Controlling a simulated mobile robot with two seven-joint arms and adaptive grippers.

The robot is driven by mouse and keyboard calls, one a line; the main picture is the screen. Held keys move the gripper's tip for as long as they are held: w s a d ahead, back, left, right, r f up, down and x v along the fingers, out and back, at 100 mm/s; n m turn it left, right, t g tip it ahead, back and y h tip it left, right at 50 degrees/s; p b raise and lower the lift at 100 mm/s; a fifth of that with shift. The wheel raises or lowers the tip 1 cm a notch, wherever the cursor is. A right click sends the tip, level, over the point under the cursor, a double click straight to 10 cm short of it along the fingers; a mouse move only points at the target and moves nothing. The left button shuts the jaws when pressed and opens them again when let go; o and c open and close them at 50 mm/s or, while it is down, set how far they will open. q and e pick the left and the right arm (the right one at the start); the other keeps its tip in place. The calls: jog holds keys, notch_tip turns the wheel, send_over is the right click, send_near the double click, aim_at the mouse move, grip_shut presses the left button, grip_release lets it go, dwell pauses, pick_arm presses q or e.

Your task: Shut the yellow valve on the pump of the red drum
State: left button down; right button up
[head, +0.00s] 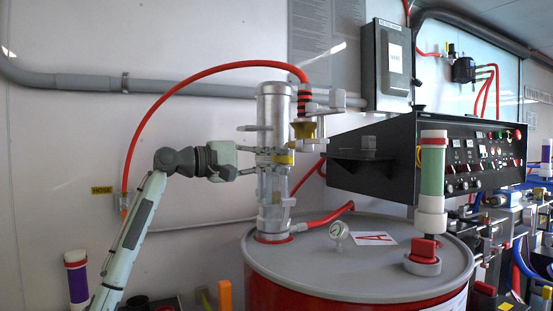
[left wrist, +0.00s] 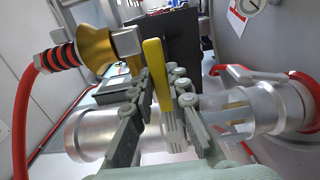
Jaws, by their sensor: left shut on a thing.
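The red drum (head: 310,294) has a grey lid, and the silver pump (head: 272,110) stands upright on it. The yellow valve (head: 284,159) shows as a short flat handle partway up the pump. My left gripper (head: 262,160) reaches in from the left at that height. In the left wrist view its fingers (left wrist: 160,84) are on either side of the yellow handle (left wrist: 157,72), shut on it. There the handle lies crosswise to the silver pump body (left wrist: 95,132). The fingers hide its base. My right gripper is in neither view.
A red hose (head: 200,76) arches to the brass-coloured fitting (head: 304,129) beside the pump top. A black control panel (head: 400,160) stands behind.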

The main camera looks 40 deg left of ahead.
pick_arm(q)
jog(key=shift+r, duration=0.1)
jog(key=c, duration=1.7)
grip_release()
jog(key=shift+c, duration=0.2)
jog(key=v, duration=1.2)
